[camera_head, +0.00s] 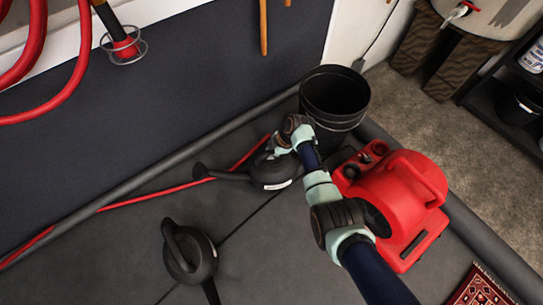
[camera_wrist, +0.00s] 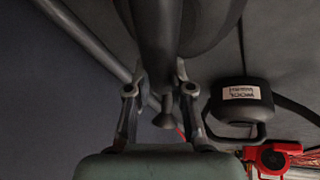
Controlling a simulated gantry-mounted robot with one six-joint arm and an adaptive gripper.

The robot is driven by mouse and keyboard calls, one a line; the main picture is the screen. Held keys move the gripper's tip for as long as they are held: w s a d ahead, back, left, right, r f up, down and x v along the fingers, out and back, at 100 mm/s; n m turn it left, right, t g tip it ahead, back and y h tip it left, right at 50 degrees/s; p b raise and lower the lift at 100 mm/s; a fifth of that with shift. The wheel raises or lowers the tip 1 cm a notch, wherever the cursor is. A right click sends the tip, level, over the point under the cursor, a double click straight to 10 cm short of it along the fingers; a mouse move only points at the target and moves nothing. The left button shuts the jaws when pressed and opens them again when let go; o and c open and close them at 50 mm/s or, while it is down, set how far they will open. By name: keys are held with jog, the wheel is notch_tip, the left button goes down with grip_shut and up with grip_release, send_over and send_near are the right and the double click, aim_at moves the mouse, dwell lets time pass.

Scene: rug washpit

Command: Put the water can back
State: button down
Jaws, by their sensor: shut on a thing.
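My gripper (camera_head: 287,140) is shut on the handle of a dark grey water can (camera_head: 270,172). The can has a white label, and its spout points left. In the wrist view the fingers (camera_wrist: 160,110) close around the dark handle (camera_wrist: 157,40), with the can's round body behind it at the top. I cannot tell if this can touches the floor. A second dark can (camera_head: 188,252) stands on the floor at the lower left, apart from my gripper. It also shows with a white label in the wrist view (camera_wrist: 240,100).
A black bucket (camera_head: 335,110) stands right behind my gripper. A red machine (camera_head: 400,200) sits to the right, close to my arm. A red hose (camera_head: 150,193) crosses the floor near the raised edge (camera_head: 140,178). A patterned rug (camera_head: 480,290) lies at the lower right.

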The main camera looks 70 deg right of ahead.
notch_tip(320, 180, down, 2)
jog(key=shift+f+b, duration=0.2)
jog(key=shift+b, duration=0.15)
jog(key=shift+r, duration=0.1)
jog(key=c, duration=1.4)
grip_release()
jog(key=shift+f, duration=0.2)
jog(key=shift+c, duration=0.2)
jog(key=o, duration=0.4)
